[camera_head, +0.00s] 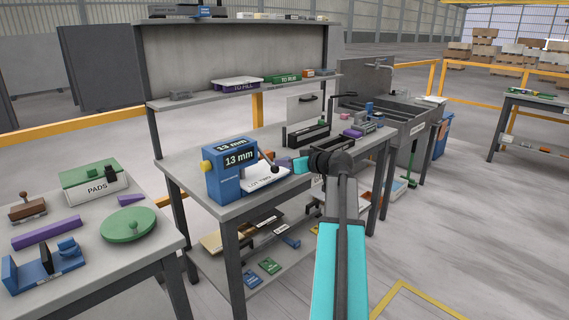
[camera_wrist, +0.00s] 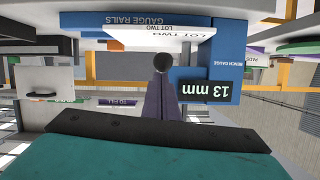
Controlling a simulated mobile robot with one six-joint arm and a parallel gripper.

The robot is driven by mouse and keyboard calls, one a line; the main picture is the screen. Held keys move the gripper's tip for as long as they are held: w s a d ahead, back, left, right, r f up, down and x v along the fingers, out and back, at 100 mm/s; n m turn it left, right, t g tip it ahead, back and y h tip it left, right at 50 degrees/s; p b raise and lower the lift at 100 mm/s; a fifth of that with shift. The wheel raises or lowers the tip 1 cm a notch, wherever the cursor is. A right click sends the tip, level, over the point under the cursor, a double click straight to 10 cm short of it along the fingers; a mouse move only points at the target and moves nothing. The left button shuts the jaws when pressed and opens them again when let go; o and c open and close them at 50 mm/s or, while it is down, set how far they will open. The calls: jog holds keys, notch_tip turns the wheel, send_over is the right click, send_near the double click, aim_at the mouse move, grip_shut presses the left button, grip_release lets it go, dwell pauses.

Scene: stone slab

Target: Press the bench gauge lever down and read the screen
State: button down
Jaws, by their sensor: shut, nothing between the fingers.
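The blue bench gauge (camera_head: 225,186) stands on the grey bench, with a yellow knob on its left side. Its screen (camera_head: 237,159) reads 13 mm; the screen also shows upside down in the wrist view (camera_wrist: 208,88), with the same reading. The lever's dark round knob (camera_head: 275,168) sticks out at the gauge's right. My gripper (camera_head: 287,163) is shut and empty, just right of the knob. In the wrist view the closed fingers (camera_wrist: 160,80) point at the knob (camera_wrist: 162,62), which appears right at their tips. I cannot tell whether they touch.
A white block labelled LOT TWO (camera_head: 266,180) lies in front of the gauge, below the lever. A dark open box (camera_head: 306,134) stands behind my gripper. A shelf (camera_head: 240,85) runs above the bench. A side table (camera_head: 95,250) with several parts stands left.

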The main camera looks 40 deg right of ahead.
jog(key=shift+a+f, duration=0.25)
jog(key=shift+f, duration=0.35)
notch_tip(320, 180, up, 5)
jog(key=p, duration=0.1)
jog(key=d+f+b+v, duration=0.1)
jog(key=f+v, duration=0.1)
jog(key=v, duration=0.8)
jog(key=shift+s, duration=0.5)
